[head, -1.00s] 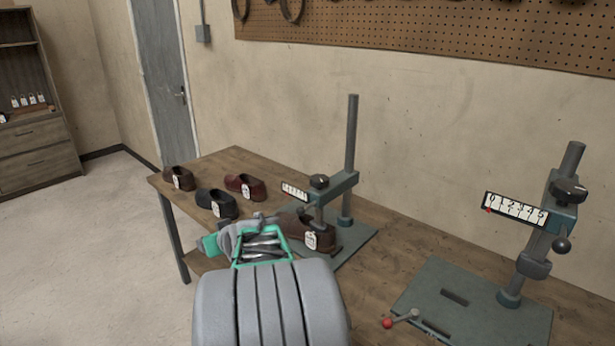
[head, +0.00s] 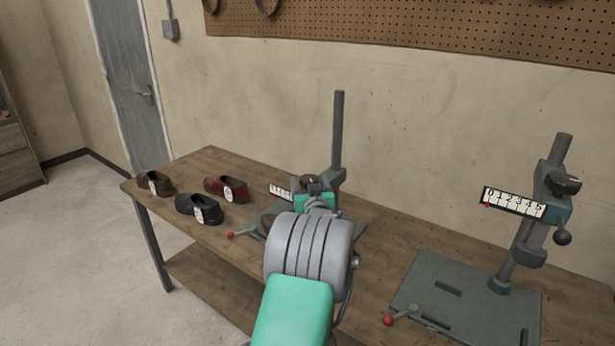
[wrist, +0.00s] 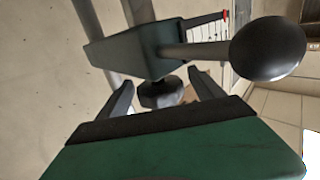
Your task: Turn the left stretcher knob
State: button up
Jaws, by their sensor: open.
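The left stretcher stands on the bench at the centre of the head view; its grey post (head: 338,130) and its number scale (head: 281,192) show, but my arm covers most of its head. In the wrist view its green-grey head block (wrist: 135,50) is close up. A dark round knob (wrist: 160,94) sits below that block, between the two fingers of my open gripper (wrist: 162,82), with a gap on each side. I cannot tell whether a finger touches it. In the head view my gripper (head: 316,201) is at the stretcher's head, its fingers hidden.
A rod with a dark ball (wrist: 268,48) juts out near my right finger. A red-tipped lever (head: 231,236) is at the left stretcher's base. Three shoes (head: 199,208) stand at left on the bench (head: 215,160). The right stretcher (head: 505,285) stands apart at right.

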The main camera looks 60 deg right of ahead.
jog(key=shift+x, duration=1.2)
jog(key=c, duration=1.4)
jog(key=shift+s+f+b, duration=0.1)
jog(key=shift+b, duration=0.25)
jog(key=t+b, duration=0.1)
jog(key=b, duration=0.1)
jog(key=shift+f+n+y+b, duration=0.3)
jog(key=shift+n+y+b, duration=0.05)
jog(key=shift+n+y, duration=0.05)
jog(key=n+t+y+b, duration=0.2)
jog(key=b, duration=0.3)
jog(key=shift+a+f, duration=0.1)
jog(key=shift+f, duration=0.05)
jog(key=y+b, duration=0.1)
jog(key=n+t+y, duration=0.1)
jog(key=n+t+y+b, duration=0.1)
jog(key=shift+w+a+r+b, duration=0.2)
jog(key=shift+w+r+b, duration=0.1)
jog(key=shift+r, duration=0.05)
jog(key=shift+w+a+r+n+t+y+p, duration=0.1)
jog(key=shift+n+t+y+p, duration=0.1)
jog(key=shift+n+t+y, duration=0.3)
jog(key=shift+w+a+r+n+t+y+p, duration=0.1)
jog(key=shift+r+n+t+y+p, duration=0.1)
jog(key=shift+n+y, duration=0.45)
jog(key=shift+a+f+y, duration=0.1)
jog(key=shift+y, duration=0.35)
